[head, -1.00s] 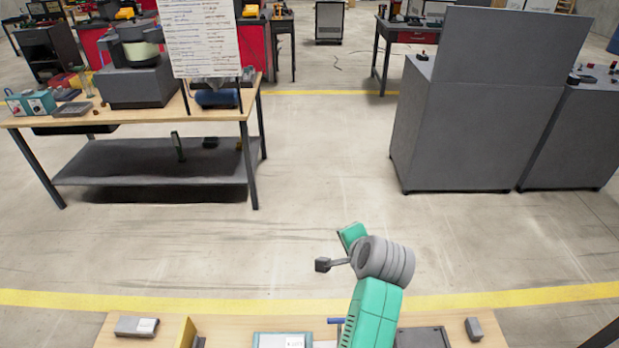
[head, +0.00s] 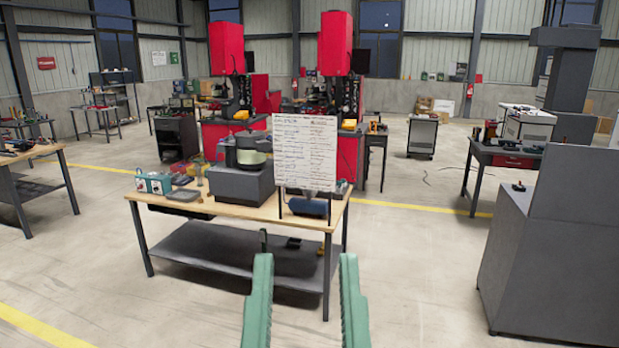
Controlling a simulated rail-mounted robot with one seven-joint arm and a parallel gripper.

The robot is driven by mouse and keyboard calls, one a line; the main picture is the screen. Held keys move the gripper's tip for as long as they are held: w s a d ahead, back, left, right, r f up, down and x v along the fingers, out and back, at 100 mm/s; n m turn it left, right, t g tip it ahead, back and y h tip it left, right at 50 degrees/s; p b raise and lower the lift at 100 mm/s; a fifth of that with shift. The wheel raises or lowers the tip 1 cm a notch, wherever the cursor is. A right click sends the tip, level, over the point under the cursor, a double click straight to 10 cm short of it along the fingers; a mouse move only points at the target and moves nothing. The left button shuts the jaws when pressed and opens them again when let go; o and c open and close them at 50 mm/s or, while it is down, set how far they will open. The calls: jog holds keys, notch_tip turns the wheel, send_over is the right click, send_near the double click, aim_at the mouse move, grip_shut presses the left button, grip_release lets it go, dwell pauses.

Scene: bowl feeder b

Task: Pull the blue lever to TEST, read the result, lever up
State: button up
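No blue lever and no TEST marking can be made out in the head view. The wooden bench nearest me, seen a second ago, is outside the frame. Two long green fingers with ridged inner edges rise from the bottom edge; I take them for my gripper (head: 306,262). They stand well apart with nothing between them, in front of a farther workbench and bare floor. The rest of my arm is out of frame.
The farther workbench (head: 228,209) carries a grey machine with a bowl (head: 248,157), a teal box with knobs (head: 153,183) and a white written board (head: 305,152). A grey cabinet (head: 555,250) stands at right. Concrete floor is clear between them.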

notch_tip(320, 180, up, 24)
jog(key=p, duration=2)
